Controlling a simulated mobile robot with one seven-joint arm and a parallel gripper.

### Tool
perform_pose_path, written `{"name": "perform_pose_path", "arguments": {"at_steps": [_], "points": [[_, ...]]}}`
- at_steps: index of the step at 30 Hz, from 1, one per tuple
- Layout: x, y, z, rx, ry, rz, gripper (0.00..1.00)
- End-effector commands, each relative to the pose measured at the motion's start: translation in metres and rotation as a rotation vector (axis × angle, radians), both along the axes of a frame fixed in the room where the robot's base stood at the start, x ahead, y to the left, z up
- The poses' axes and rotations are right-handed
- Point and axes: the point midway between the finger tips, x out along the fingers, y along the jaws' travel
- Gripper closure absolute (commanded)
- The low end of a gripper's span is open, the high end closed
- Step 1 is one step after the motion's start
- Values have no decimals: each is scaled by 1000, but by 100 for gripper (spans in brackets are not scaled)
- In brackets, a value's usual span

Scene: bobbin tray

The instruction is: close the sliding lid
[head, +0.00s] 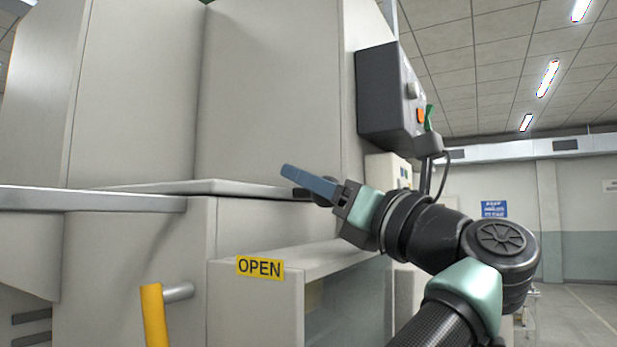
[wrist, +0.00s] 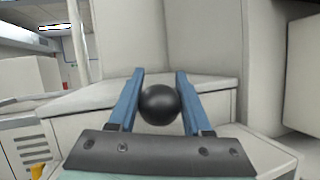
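My gripper (head: 308,185) reaches in from the right, with its blue fingers pointing left in front of a pale grey cabinet (head: 270,90). In the wrist view, a round black knob (wrist: 160,104) sits between the two blue fingers of my gripper (wrist: 160,72). Its sides are very near both fingers, and I cannot tell whether they touch it. In the head view a finger mostly hides a dark piece that looks like this knob. A thin pale plate (head: 225,187) runs along the ledge to the left; I cannot tell for sure that it is the sliding lid.
A yellow handle (head: 153,315) sticks out at lower left. A box with a yellow OPEN label (head: 260,267) projects below my gripper. A dark control box (head: 385,100) with buttons hangs above my wrist. Tall cabinet walls stand close behind. Open floor (head: 590,310) shows at far right.

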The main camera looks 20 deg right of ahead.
Motion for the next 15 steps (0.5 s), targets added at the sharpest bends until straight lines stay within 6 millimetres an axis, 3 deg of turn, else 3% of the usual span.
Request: {"name": "perform_pose_path", "arguments": {"at_steps": [1,5,15], "points": [[0,-1,4,2,-8,-6,44],[0,-1,3,2,-6,-5,22],[-3,-3,0,2,-6,-6,22]]}}
